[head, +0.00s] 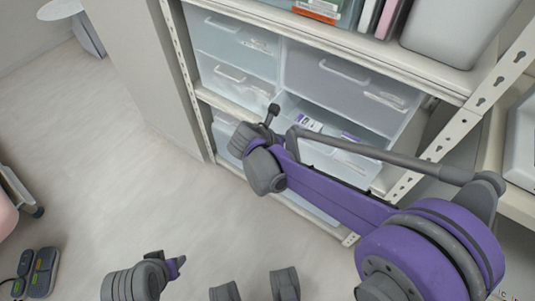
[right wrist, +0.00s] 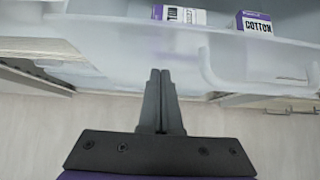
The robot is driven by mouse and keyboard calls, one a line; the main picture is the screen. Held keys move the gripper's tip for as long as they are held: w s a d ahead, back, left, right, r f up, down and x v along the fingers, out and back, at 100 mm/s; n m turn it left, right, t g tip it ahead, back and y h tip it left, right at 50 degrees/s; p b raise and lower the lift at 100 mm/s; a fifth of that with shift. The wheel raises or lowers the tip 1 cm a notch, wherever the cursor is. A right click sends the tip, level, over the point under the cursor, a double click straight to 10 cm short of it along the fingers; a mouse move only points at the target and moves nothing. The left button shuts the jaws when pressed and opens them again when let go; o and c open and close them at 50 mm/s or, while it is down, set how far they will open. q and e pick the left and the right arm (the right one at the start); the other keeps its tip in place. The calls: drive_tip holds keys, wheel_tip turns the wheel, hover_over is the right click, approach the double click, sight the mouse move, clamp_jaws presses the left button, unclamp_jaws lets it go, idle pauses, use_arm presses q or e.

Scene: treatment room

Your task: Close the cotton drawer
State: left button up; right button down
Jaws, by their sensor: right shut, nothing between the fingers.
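The cotton drawer is a translucent bin pulled out from the shelf unit. It shows in the head view (head: 368,122), partly hidden by my right arm, and across the top of the right wrist view (right wrist: 120,38). Inside it lie a white and purple box marked COTTON (right wrist: 254,24) and a similar box (right wrist: 180,15). Its pale handle (right wrist: 235,78) is right of my right gripper (right wrist: 160,72). That gripper is shut and empty, with its tips at the drawer front; I cannot tell whether they touch. My left gripper (head: 176,266) is low in the head view, its jaws unclear.
Closed translucent drawers (head: 345,80) are above and left of the open one. A perforated metal post (head: 455,130) stands right of it. Boxes and a grey bin (head: 450,35) are on the shelf above. The pale floor (head: 110,170) at left is mostly clear.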

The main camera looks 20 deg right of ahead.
drive_tip(key=w+d, duration=0.6)
drive_tip(key=d, duration=0.1)
drive_tip(key=shift+w+d, duration=0.1)
drive_tip(key=shift+d, duration=0.05)
drive_tip(key=shift+w+d, duration=0.1)
drive_tip(key=shift+d+r, duration=0.1)
drive_tip(key=shift+r, duration=0.05)
use_arm(q)
drive_tip(key=shift+s, duration=0.1)
